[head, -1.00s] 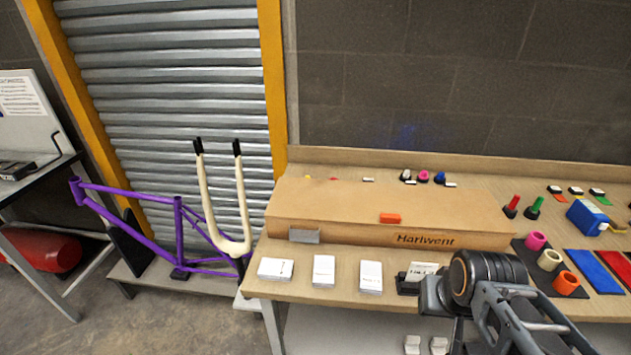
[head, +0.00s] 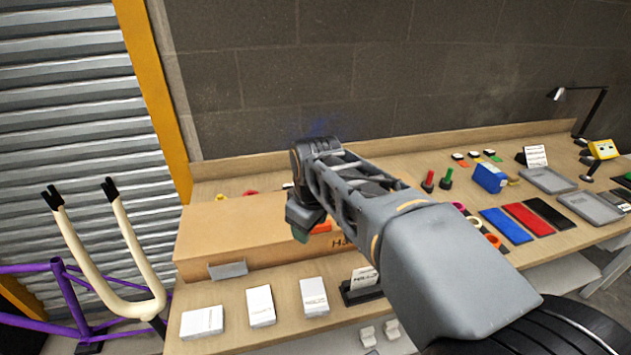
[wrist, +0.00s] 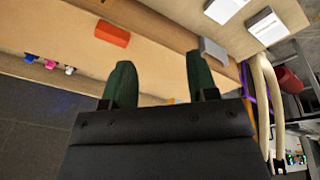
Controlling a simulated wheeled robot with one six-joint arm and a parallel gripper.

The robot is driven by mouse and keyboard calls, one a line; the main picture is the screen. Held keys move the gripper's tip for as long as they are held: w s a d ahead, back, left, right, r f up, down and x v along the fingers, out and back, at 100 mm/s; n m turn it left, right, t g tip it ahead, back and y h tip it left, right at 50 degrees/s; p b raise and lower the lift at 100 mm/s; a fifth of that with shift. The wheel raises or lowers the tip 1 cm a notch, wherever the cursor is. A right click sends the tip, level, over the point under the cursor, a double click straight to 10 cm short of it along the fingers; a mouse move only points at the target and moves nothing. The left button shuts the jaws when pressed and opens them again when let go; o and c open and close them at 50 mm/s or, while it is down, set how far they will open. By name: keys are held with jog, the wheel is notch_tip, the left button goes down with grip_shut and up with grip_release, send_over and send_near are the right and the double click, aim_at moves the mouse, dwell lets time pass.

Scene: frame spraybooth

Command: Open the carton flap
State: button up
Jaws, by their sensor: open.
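The long brown carton (head: 235,222) lies shut on the bench, and its top also shows in the wrist view (wrist: 160,45). A grey tab (head: 228,269) sits at the left of its front face and shows in the wrist view (wrist: 213,50). An orange block (head: 321,227) is partly hidden behind my gripper; it shows whole in the wrist view (wrist: 113,34). My gripper (head: 301,234) is over the carton, right of the tab. Its green fingers (wrist: 161,80) are apart with nothing between them. My arm hides the carton's right end.
Right of my arm are a blue bottle (head: 490,178), coloured mats (head: 530,218) and grey trays (head: 590,207). A cream fork (head: 140,268) and purple frame (head: 75,310) stand at the left.

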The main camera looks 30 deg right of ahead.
jog(key=w+d+r+n+g+b, duration=0.1)
jog(key=w+d+n+g+b, duration=0.15)
jog(key=w+d+n, duration=0.6)
jog(key=shift+n, duration=0.65)
jog(key=f, duration=0.4)
jog(key=f+b, duration=0.1)
jog(key=f, duration=0.3)
jog(key=a+f, duration=0.1)
jog(key=f, duration=0.3)
jog(key=shift+w+a+b, duration=0.1)
jog(key=shift+w+b, duration=0.15)
jog(key=shift+b, duration=0.1)
